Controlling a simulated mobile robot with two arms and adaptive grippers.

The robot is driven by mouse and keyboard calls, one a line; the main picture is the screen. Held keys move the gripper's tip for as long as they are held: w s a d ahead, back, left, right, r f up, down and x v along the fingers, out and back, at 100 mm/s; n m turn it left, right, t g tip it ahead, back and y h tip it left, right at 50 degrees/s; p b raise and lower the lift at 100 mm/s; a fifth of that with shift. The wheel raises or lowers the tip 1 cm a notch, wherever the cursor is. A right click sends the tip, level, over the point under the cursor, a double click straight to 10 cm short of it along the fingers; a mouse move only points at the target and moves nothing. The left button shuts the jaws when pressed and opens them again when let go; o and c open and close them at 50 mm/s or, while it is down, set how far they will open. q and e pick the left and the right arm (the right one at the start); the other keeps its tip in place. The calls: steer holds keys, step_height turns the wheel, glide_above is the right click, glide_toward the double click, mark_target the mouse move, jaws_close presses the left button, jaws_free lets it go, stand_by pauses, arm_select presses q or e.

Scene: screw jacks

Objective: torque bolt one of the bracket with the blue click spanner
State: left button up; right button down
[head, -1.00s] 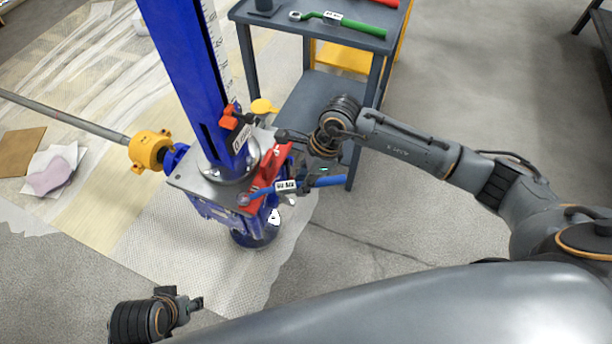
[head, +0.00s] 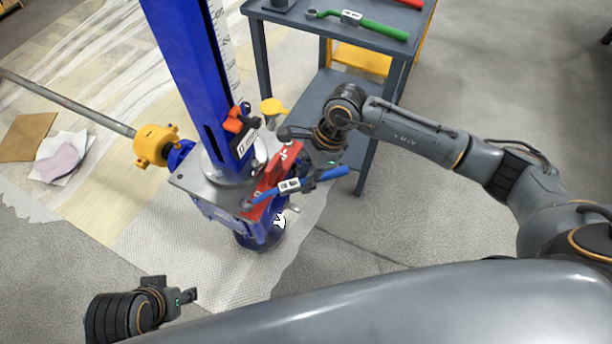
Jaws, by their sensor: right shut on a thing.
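The blue click spanner (head: 330,174) has a white label on its shaft. Its head end lies at the near edge of the jack's grey top plate (head: 185,180), by the near end of the red bracket (head: 272,180). The bolt under the spanner head is too small to make out. My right gripper (head: 312,178) is shut on the blue spanner between the label and the handle end. Its wrist hides part of the far side. My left gripper (head: 188,296) is low at the left, away from the jack; its jaw opening is unclear.
The blue jack column (head: 185,80) rises beside the bracket, with an orange-red clamp on it. A yellow collar (head: 155,146) with a long bar sticks out left. A grey cart (head: 300,18) behind carries a green spanner (head: 365,24). Floor at the right is clear.

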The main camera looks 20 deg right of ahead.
arm_select(q)
steer(key=shift+s, duration=0.1)
steer(key=shift+r, duration=0.3)
steer(key=shift+f+b, duration=0.8)
steer(key=shift+f, duration=0.05)
arm_select(e)
steer(key=shift+f, duration=0.8)
arm_select(q)
step_height(320, 180, up, 6)
steer(key=p, duration=0.6)
steer(key=shift+r, duration=0.15)
arm_select(e)
steer(key=s+a+m+t+h, duration=0.1)
steer(key=s+a+m+t, duration=0.2)
steer(key=s+m, duration=0.7)
steer(key=shift+s+a, duration=0.75)
steer(key=shift+s, duration=0.1)
